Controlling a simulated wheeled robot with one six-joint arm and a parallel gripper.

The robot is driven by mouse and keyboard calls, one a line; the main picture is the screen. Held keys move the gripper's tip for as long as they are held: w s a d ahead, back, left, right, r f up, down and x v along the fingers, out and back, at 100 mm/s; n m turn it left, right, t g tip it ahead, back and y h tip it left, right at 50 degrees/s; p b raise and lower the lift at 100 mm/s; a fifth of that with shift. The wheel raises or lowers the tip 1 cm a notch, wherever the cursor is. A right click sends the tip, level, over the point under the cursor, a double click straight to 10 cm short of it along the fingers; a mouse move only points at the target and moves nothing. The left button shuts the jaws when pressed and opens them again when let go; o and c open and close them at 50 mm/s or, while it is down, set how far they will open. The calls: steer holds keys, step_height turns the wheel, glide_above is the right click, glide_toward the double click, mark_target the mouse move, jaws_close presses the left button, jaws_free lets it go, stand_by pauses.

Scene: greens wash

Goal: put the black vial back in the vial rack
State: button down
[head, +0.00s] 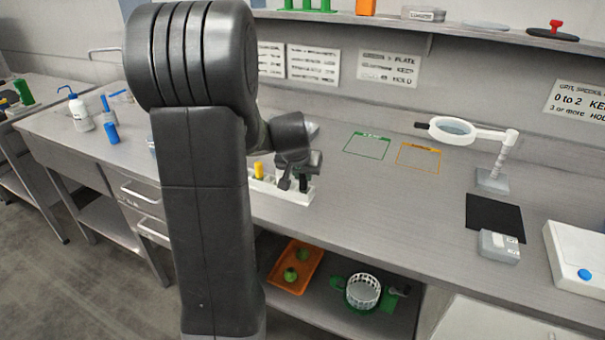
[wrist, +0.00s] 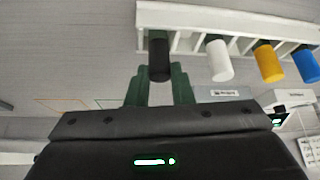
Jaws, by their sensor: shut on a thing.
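The black vial (wrist: 159,60) is between the green fingertips of my gripper (wrist: 160,88), which is shut on it. The white vial rack (wrist: 188,18) lies just beyond, at the top of the wrist view. The black vial overlaps the rack's left end in that view; I cannot tell whether it is in a slot. A white vial (wrist: 219,61), a yellow vial (wrist: 268,61) and a blue vial (wrist: 306,65) stand in the rack to its right. In the head view my gripper (head: 300,183) is over the rack (head: 297,199), hiding part of it; the yellow vial (head: 259,170) shows at left.
A magnifier lamp (head: 492,180), a black mat (head: 494,217) and a grey device (head: 499,247) stand on the bench to the right. Green (head: 367,146) and orange (head: 418,157) outlines mark bare bench behind. An orange tray (head: 296,267) and a white basket (head: 363,291) are on the shelf below.

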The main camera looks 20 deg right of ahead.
steer(key=shift+f, duration=0.1)
steer(key=c, duration=1.3)
jaws_free()
steer(key=shift+r, duration=0.3)
steer(key=v, duration=1.1)
steer(key=shift+s+a+r, duration=0.1)
steer(key=shift+s+r, duration=0.15)
steer(key=shift+r, duration=0.05)
